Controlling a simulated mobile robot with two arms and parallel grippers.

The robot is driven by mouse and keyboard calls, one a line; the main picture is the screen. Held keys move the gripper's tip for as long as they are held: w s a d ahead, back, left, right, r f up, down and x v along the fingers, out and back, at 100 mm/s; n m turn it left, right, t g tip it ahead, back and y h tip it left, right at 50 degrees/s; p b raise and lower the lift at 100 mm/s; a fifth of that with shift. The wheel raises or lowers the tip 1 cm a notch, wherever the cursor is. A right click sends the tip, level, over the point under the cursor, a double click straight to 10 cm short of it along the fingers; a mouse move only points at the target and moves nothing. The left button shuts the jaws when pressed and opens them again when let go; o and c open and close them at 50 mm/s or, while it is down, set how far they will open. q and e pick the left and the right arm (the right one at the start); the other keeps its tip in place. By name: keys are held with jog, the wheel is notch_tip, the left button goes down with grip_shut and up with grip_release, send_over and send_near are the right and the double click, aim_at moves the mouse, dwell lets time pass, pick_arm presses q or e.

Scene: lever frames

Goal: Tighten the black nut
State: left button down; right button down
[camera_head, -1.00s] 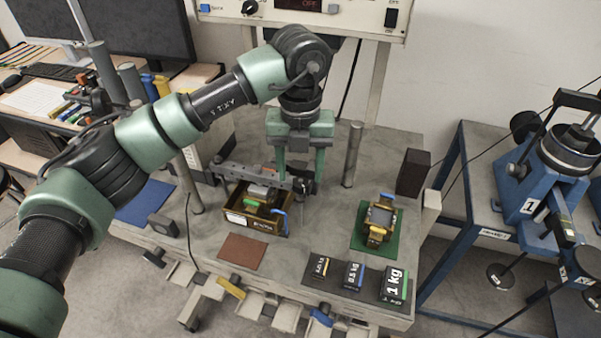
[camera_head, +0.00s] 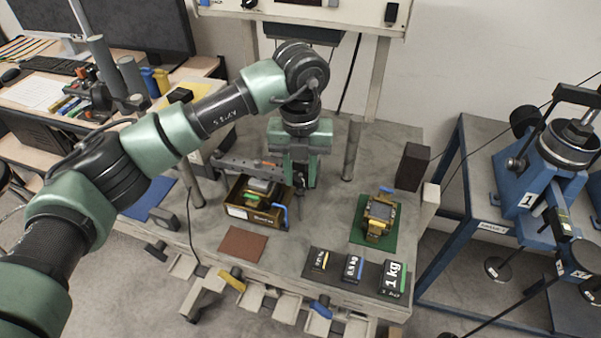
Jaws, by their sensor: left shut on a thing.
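A grey lever beam (camera_head: 238,164) runs across the bench, with small fittings along it. My left gripper (camera_head: 303,184) points down at the beam's right end, with its fingers close together. It is shut on a small dark part there, which looks like the black nut; the fingers hide most of it. A thin dark rod hangs below the fingers. My right gripper is not in view.
A brown open box (camera_head: 244,211) with blocks stands under the beam. Right of it, a yellow-and-grey device (camera_head: 379,215) sits on a green mat (camera_head: 366,238). Black weights (camera_head: 394,279) stand at the front edge. An upright post (camera_head: 350,155) rises behind. A red-brown mat (camera_head: 242,244) is bare.

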pick_arm(q)
jog(key=shift+f+m+b, duration=0.1)
jog(key=shift+m+b, duration=0.2)
jog(key=shift+b, duration=0.25)
jog(key=m+b, duration=0.4)
jog(key=shift+w+a+f+b, duration=0.1)
jog(key=shift+a+b, duration=0.05)
jog(key=shift+b, duration=0.25)
jog(key=m+b, duration=0.2)
jog(key=shift+m, duration=0.4)
jog(key=m+b, duration=0.2)
jog(key=m, duration=0.2)
jog(key=shift+w+a+m, duration=0.1)
jog(key=shift+m, duration=0.2)
jog(key=shift+r+m+b, duration=0.25)
jog(key=shift+m+b, duration=0.3)
jog(key=shift+m, duration=0.65)
jog(key=shift+w+m, duration=0.15)
jog(key=shift+m, duration=1.45)
jog(key=c, duration=1.1)
grip_release()
